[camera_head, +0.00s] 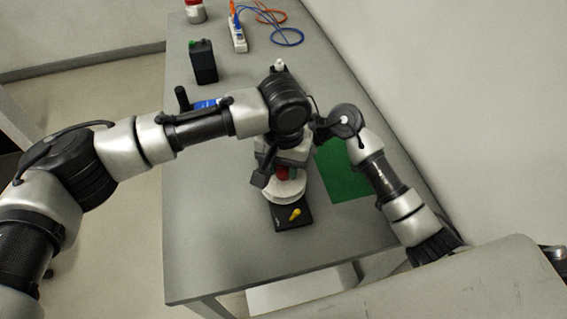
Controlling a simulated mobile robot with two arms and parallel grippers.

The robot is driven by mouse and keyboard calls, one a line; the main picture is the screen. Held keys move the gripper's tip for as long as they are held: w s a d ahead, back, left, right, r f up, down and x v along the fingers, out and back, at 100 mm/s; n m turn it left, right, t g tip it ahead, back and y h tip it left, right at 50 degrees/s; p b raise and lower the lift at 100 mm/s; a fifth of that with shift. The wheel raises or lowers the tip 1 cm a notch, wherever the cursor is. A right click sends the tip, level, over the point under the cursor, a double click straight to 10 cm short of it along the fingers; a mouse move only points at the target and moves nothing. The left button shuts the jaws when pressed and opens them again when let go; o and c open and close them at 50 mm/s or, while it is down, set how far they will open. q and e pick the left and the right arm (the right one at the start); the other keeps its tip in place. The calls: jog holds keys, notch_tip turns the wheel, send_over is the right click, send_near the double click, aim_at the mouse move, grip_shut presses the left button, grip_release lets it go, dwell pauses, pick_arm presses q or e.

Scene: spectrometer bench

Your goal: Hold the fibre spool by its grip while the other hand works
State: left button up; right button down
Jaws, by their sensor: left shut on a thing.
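My left gripper (279,175) reaches down over the table from the left arm and is shut on a red part (283,174), which looks like the grip of the fibre spool. A white round body (288,192), likely the spool, sits right below it. The fingers and wrist hide much of the grip. The spool overlaps a black base (291,223) with a yellow piece (295,214) on it; I cannot tell whether they touch. My right arm comes in from the lower right, and its gripper is hidden behind the left wrist.
A green mat (345,177) lies right of the spool. A blue item (207,103) is partly hidden by the left arm. A black box (204,64), a white power strip (238,36) and blue and orange cables (288,40) are farther back. The table's front left (205,240) is clear.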

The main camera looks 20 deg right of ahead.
aim_at(283, 167)
pick_arm(q)
jog(key=shift+m, duration=3)
jog(key=o, duration=0.9)
jog(key=shift+o, duration=0.2)
notch_tip(283, 167, up, 12)
